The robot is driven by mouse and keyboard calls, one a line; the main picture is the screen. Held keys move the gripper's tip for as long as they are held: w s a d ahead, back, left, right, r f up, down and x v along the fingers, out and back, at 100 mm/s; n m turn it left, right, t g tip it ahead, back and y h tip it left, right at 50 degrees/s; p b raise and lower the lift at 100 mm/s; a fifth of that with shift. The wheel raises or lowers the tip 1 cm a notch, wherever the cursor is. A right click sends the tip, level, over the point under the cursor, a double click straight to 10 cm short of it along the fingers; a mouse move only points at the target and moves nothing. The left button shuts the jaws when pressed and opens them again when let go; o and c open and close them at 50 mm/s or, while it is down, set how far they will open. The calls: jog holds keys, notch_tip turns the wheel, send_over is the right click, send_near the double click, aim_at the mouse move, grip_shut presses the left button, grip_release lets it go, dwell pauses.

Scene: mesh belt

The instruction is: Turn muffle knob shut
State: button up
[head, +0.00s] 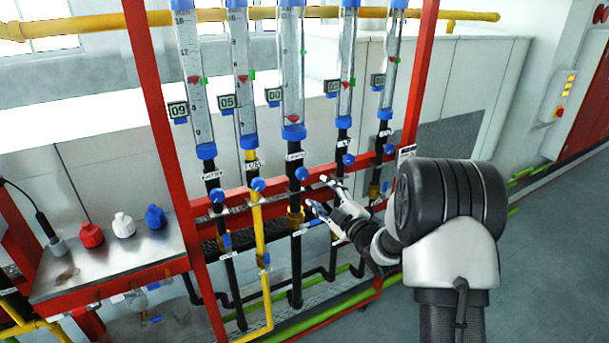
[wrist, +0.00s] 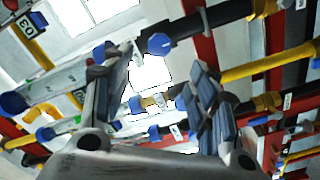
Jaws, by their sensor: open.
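A row of blue knobs sits on the red rail below the flow tubes: the first (head: 217,196), second (head: 258,184), third (head: 301,173), fourth (head: 348,160) and fifth (head: 389,149). Small white labels sit above them, too small to read, so I cannot tell which is the muffle knob. My gripper (head: 317,192) is open, its fingertips close to the right of the third knob and seemingly apart from it. In the wrist view my gripper (wrist: 158,85) holds nothing, and a blue knob (wrist: 159,43) on a black pipe shows beyond the gap between the fingers.
Several clear tubes with red floats stand above the knobs; the first display (head: 178,109) appears to read 09, the second (head: 227,101) 05. A yellow pipe (head: 257,220) runs below the second knob. A steel shelf (head: 110,262) with red, white and blue caps is at left. Floor at right is clear.

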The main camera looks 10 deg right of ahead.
aim_at(304, 175)
jog(key=b+x, duration=0.1)
jog(key=x, duration=1.1)
jog(key=shift+w+a, duration=0.1)
jog(key=shift+w, duration=0.2)
jog(key=shift+c, duration=0.5)
jog(key=c, duration=1)
